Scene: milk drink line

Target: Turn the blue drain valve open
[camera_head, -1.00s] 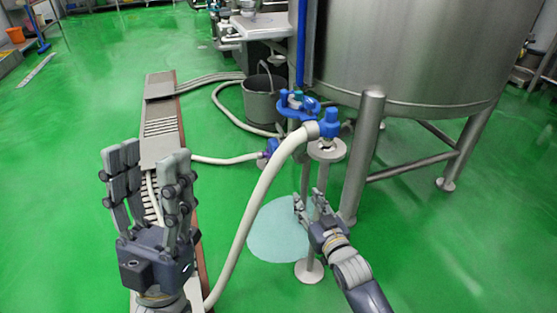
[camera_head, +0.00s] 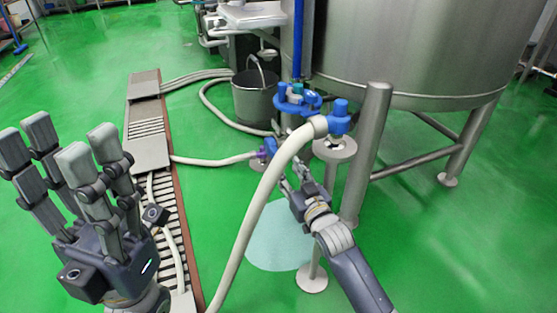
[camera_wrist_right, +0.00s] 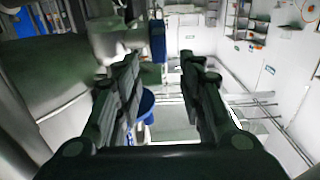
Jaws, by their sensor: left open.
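Blue valve parts (camera_head: 297,97) sit at the foot of the big steel tank, left of a blue hose coupling (camera_head: 340,118) on a stand. A lower blue fitting (camera_head: 267,149) sits on the floor-side hose, partly behind the pale hose; I cannot tell which blue part is the drain valve's handle. My right gripper (camera_head: 290,170) is open, below the blue valve parts and right of the pale hose. The right wrist view shows its fingers (camera_wrist_right: 160,68) apart, with a blue part (camera_wrist_right: 157,42) beyond them. My left gripper (camera_head: 62,140) is open and empty, over the floor at left.
The pale hose (camera_head: 262,195) arches from the coupling down to the front. The tank (camera_head: 410,45) and its steel leg (camera_head: 368,150) stand to the right. A grey bucket (camera_head: 255,97) stands behind. A floor drain channel (camera_head: 148,152) runs at left.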

